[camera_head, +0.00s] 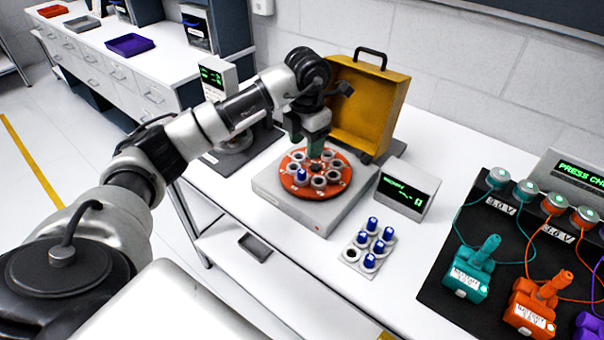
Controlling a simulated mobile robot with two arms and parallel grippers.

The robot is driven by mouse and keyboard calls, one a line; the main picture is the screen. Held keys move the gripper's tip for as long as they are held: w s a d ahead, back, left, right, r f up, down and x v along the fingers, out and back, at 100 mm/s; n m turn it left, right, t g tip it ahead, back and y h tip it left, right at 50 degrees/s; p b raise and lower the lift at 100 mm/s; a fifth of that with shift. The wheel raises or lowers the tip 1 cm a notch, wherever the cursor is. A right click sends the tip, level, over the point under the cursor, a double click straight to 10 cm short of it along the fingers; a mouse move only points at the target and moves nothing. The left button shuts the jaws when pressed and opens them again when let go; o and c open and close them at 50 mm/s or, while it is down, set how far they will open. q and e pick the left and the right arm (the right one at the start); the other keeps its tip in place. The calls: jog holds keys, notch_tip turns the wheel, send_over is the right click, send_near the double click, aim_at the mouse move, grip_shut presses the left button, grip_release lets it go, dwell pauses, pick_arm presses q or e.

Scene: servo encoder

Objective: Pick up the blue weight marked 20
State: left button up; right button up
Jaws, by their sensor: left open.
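Several small blue weights (372,224) stand in a white holder on the table, which has one empty round slot at its front left. One more blue weight (302,175) sits in a ring on the orange round plate (319,188) on a grey base. The markings on the weights are too small to read, so I cannot tell which is 20. My left gripper (309,148) is open and points down over the back of the orange plate. A green part shows at its fingers. My right gripper is not in view.
An open yellow case (372,100) stands behind the plate. A small display box (407,188) is to its right. A dark panel with teal, orange and purple devices (533,303) fills the right. White table lies bare around the holder (353,256).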

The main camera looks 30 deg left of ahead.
aim_at(302, 171)
pick_arm(q)
notch_tip(302, 171, down, 3)
jog(key=f+p, duration=0.1)
jog(key=f, duration=0.1)
jog(key=s+f+p, duration=0.1)
jog(key=f, duration=0.1)
jog(key=shift+a+p, duration=0.25)
jog(key=shift+p, duration=0.05)
jog(key=shift+w+f, duration=0.1)
jog(key=shift+f, duration=0.5)
grip_shut()
jog(key=shift+r, duration=0.15)
